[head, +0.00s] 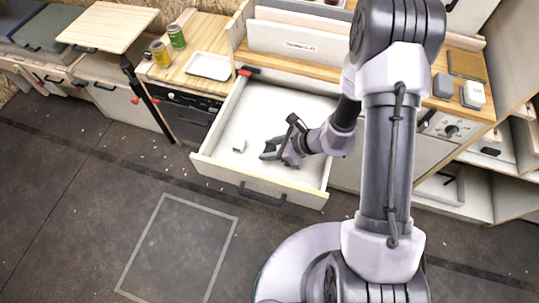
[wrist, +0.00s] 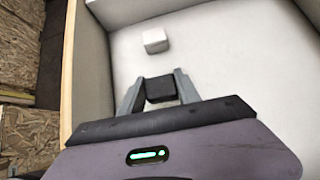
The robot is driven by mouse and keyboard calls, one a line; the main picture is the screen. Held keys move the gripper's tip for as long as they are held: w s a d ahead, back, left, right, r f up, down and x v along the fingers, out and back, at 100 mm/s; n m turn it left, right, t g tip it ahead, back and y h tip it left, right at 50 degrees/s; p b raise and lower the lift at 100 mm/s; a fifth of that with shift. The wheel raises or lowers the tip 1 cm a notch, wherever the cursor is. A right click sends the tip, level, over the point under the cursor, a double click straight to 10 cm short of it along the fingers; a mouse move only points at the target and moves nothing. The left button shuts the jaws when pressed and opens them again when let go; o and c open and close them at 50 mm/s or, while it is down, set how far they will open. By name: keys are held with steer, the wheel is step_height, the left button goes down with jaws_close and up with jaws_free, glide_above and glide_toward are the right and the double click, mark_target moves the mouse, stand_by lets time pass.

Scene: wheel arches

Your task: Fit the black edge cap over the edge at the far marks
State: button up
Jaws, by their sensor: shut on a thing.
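My gripper (head: 268,150) is inside the open white drawer (head: 262,108), low over its floor. In the wrist view, the two grey fingers (wrist: 158,88) are shut on a small black block (wrist: 160,89), which looks like the black edge cap. The cap is hard to make out in the head view. The drawer's pale wooden rim (wrist: 69,65) runs along the left of the wrist view, apart from the cap. I cannot make out any far marks on an edge.
A small white block (head: 239,146) lies in the drawer near its front left; it also shows ahead of the fingers in the wrist view (wrist: 155,40). The drawer walls surround my gripper. A white tray (head: 208,66) and two cans stand on the counter. The floor in front is clear.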

step_height(320, 180, down, 2)
steer(key=shift+f, duration=0.1)
steer(key=shift+b, duration=0.3)
steer(key=shift+f, duration=0.15)
steer(key=o, duration=1.3)
